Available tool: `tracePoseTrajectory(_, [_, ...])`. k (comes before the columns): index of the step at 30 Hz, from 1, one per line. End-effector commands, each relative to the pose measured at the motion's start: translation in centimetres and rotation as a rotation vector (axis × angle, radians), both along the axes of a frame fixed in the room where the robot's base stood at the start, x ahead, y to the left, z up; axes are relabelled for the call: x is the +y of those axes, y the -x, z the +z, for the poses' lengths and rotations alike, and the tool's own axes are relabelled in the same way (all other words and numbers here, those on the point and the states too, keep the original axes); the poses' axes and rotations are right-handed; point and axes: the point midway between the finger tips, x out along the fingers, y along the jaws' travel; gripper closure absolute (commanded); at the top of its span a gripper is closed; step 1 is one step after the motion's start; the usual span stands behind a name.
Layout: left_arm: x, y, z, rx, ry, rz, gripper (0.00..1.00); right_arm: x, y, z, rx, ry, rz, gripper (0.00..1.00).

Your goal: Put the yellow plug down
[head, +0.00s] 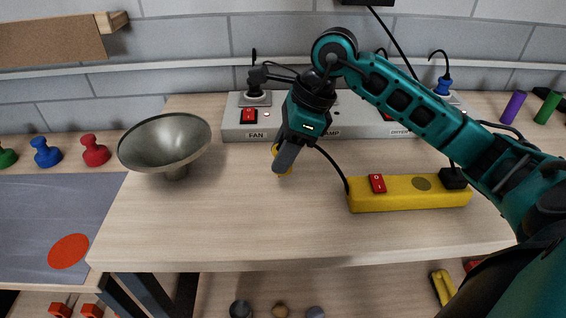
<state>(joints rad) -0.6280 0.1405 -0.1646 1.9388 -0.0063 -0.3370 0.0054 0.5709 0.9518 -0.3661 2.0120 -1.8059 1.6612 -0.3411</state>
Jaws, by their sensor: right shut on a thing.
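My right gripper (283,160) is shut on the yellow plug (286,172). Only small yellow parts of the plug show around the dark fingers. The gripper points down over the table, just in front of the grey socket strip (232,118); I cannot tell whether the plug touches the tabletop. A black cable runs from near the gripper to the yellow power strip (410,193), which lies on the table to the right. My left gripper is not in view.
A metal bowl (165,143) on a foot stands left of the gripper. A black plug (256,93) and a blue plug (443,86) sit in the grey strip. The wooden tabletop (230,220) in front is clear.

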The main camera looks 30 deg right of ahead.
Motion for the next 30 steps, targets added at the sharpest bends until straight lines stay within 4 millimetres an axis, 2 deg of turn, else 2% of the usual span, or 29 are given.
tracePoseTrajectory(3, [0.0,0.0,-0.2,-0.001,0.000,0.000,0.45,0.0,0.1,-2.0,0.005,0.000,0.001,0.98])
tracePoseTrajectory(6, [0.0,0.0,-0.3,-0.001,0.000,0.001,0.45,0.0,0.0,-2.9,0.002,0.000,-0.001,0.98])
tracePoseTrajectory(13, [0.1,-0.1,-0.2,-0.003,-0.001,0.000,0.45,0.0,0.0,-2.8,0.000,0.000,0.000,0.98])
tracePoseTrajectory(24, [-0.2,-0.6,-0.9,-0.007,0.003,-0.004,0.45,0.0,0.0,-4.0,0.000,0.000,0.000,0.98])
tracePoseTrajectory(28, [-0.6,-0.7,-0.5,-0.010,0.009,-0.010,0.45,0.0,0.0,-4.0,-0.001,-0.001,0.000,0.98])
tracePoseTrajectory(29, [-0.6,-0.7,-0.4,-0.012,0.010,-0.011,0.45,0.0,0.0,-4.0,0.000,0.000,0.000,0.59])
tracePoseTrajectory(30, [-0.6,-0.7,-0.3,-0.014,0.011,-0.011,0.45,0.0,0.0,-4.0,0.000,0.000,0.000,0.56])
